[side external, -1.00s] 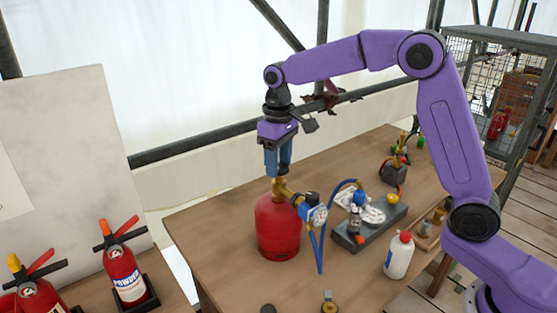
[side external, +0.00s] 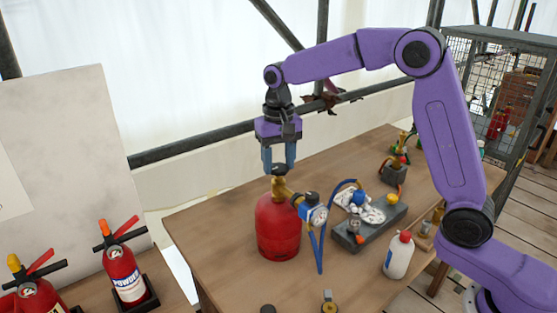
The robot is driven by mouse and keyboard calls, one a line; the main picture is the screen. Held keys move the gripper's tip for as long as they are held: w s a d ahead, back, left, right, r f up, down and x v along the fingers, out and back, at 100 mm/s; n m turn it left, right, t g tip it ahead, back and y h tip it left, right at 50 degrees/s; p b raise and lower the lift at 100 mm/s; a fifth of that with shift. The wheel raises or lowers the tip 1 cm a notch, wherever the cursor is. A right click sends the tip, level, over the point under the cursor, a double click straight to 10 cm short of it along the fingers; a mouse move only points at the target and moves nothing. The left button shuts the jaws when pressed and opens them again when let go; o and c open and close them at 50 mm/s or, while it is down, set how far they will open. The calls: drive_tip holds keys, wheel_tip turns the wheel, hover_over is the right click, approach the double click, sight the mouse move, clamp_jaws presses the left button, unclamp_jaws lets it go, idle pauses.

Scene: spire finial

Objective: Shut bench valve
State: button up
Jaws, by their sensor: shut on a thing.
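A red gas cylinder (side external: 279,232) stands upright on the wooden bench. On its top is a brass valve (side external: 282,189) with a dark round knob (side external: 279,170). My gripper (side external: 279,166) points straight down over the cylinder. Its two blue fingers stand to the left and right of the knob and are shut on it. The contact at the fingertips is small in the picture. A blue-rimmed gauge (side external: 313,214) sits at the right of the valve, with a blue hose (side external: 320,250) hanging below it.
Right of the cylinder are a grey block with fittings (side external: 352,236) and a white bottle with a red cap (side external: 398,256). Small parts (side external: 328,302) lie at the bench's front. A powder extinguisher (side external: 124,270) stands at left. The bench (side external: 225,225) left of the cylinder is bare.

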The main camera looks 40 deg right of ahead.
sight(279, 169)
idle(0.4)
drive_tip(key=o, duration=1)
drive_tip(key=shift+o, duration=0.2)
wheel_tip(279, 169, up, 18)
drive_tip(key=shift+f, duration=0.25)
drive_tip(key=s+a+f+n, duration=0.1)
drive_tip(key=s+f+n, duration=0.3)
drive_tip(key=s, duration=0.4)
drive_tip(key=s+a+f+n, duration=0.2)
drive_tip(key=s+f+n, duration=0.25)
drive_tip(key=s, duration=0.25)
drive_tip(key=s+d+f+n, duration=0.3)
drive_tip(key=s+d+f, duration=0.2)
drive_tip(key=s, duration=0.5)
drive_tip(key=s+d+f+n, duration=0.4)
drive_tip(key=s+f, duration=0.3)
drive_tip(key=s, duration=0.3)
drive_tip(key=shift+s+d, duration=0.15)
drive_tip(key=shift+d, duration=0.2)
